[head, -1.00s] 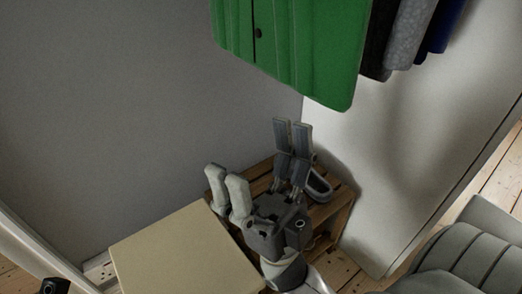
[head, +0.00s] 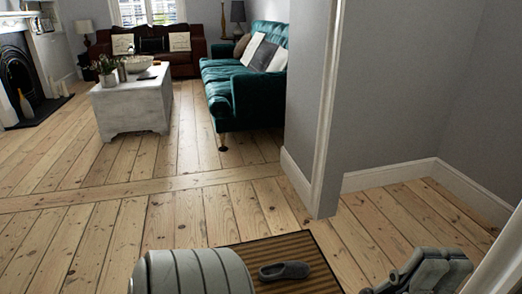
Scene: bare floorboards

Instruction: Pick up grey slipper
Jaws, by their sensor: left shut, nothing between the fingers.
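A dark grey slipper (head: 284,270) lies flat on a brown striped mat (head: 318,279) near the bottom middle of the head view. My left gripper (head: 432,267) shows at the bottom right, to the right of the slipper and apart from it. It is shut and empty, and its lower part is cut off by the picture edge. My right gripper is not in view.
A wall end (head: 307,130) with a white skirting stands beyond the mat. Bare floorboards (head: 150,215) are clear at left. Farther back are a pale coffee table (head: 130,108), a teal sofa (head: 238,90) and a brown sofa (head: 160,62).

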